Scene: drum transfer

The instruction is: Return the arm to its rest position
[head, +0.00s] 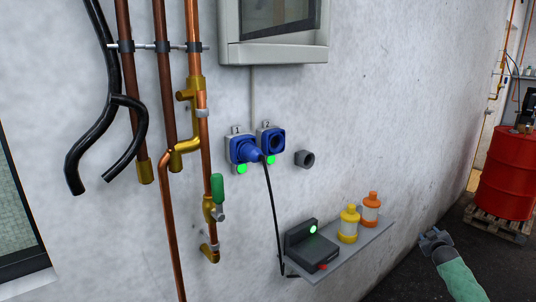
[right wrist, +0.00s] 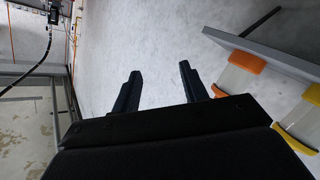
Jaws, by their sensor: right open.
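My right gripper (head: 433,238) is at the lower right of the head view, at the end of a green-sleeved arm. It is to the right of the wall shelf and apart from it. In the right wrist view its two dark fingers (right wrist: 158,85) stand apart with nothing between them, and the pale wall lies beyond. My left gripper is in neither view.
A grey shelf (head: 340,249) holds a black device (head: 310,247), a yellow bottle (head: 348,225) and an orange bottle (head: 370,208). A blue plug (head: 243,150) sits in a wall socket. A red drum (head: 508,175) stands on a pallet (head: 497,222) at right. Copper pipes (head: 205,140) run at left.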

